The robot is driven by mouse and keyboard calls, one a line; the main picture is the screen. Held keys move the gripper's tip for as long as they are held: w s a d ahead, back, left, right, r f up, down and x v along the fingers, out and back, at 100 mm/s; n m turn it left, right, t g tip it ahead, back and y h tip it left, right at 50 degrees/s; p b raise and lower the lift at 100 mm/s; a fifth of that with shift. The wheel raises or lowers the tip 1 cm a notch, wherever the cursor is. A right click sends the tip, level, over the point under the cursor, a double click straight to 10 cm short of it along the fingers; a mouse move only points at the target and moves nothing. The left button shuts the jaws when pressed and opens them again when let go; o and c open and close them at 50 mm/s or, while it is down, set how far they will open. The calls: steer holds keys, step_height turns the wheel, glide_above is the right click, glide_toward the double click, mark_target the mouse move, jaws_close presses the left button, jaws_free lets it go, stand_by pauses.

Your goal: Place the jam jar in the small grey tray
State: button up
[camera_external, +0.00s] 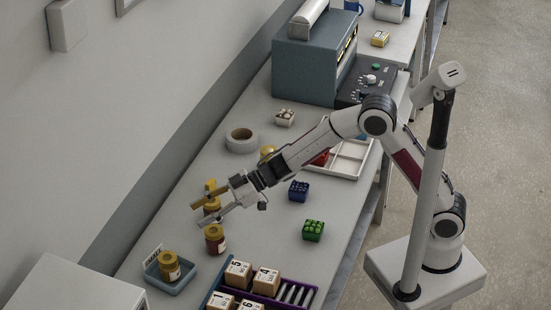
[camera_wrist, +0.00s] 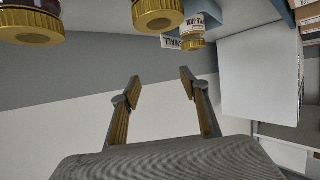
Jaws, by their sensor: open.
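A jar with a gold lid and dark red contents (camera_external: 215,240) stands on the bench, just below my gripper in the external view. A second gold-lidded jar (camera_external: 211,204) stands behind it, partly hidden by my gripper. A third gold-lidded jar (camera_external: 169,266) stands in the small blue-grey tray (camera_external: 176,288). I cannot tell which holds jam. My gripper (camera_external: 196,207) is open, its fingers pointing left near the two bench jars. In the wrist view, the open fingers (camera_wrist: 158,85) have nothing between them, and gold-lidded jars (camera_wrist: 158,15) show along the top edge.
A small label card (camera_external: 152,253) stands behind the tray. Number blocks (camera_external: 238,272) sit in a purple and blue organizer at the front. A green brick (camera_external: 313,230) and a blue brick (camera_external: 299,190) lie to the right. A tape roll (camera_external: 242,140) lies farther back.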

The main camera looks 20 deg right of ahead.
steer(key=w+d+r+m+t+h, duration=0.25)
steer(key=w+d+r, duration=0.25)
steer(key=w+d, duration=0.3)
steer(key=w+d+r+m+t+h, duration=0.1)
steer(key=w+d+r+m+t, duration=0.4)
steer(key=d, duration=0.6)
steer(key=w+d+r+m+t+h, duration=0.1)
steer(key=d+r+h, duration=0.15)
steer(key=d, duration=0.85)
steer(key=w+d+r+m+t+h, duration=0.1)
steer(key=d+m+h, duration=0.15)
steer(key=d, duration=0.75)
steer(key=s+d+m+g+h, duration=0.1)
steer(key=s+d+m+h, duration=0.1)
steer(key=s+d, duration=0.45)
steer(key=s+d+m+g+h, duration=0.1)
steer(key=s+d+h, duration=0.15)
steer(key=d, duration=0.75)
steer(key=s+d+f+m+g, duration=0.1)
steer(key=s+d+f, duration=0.2)
steer(key=s, duration=0.6)
steer(key=s+d+f+m+g, duration=0.2)
steer(key=s+d+f, duration=0.1)
steer(key=s, duration=0.6)
steer(key=shift+s+d, duration=0.2)
steer(key=shift+d, duration=0.15)
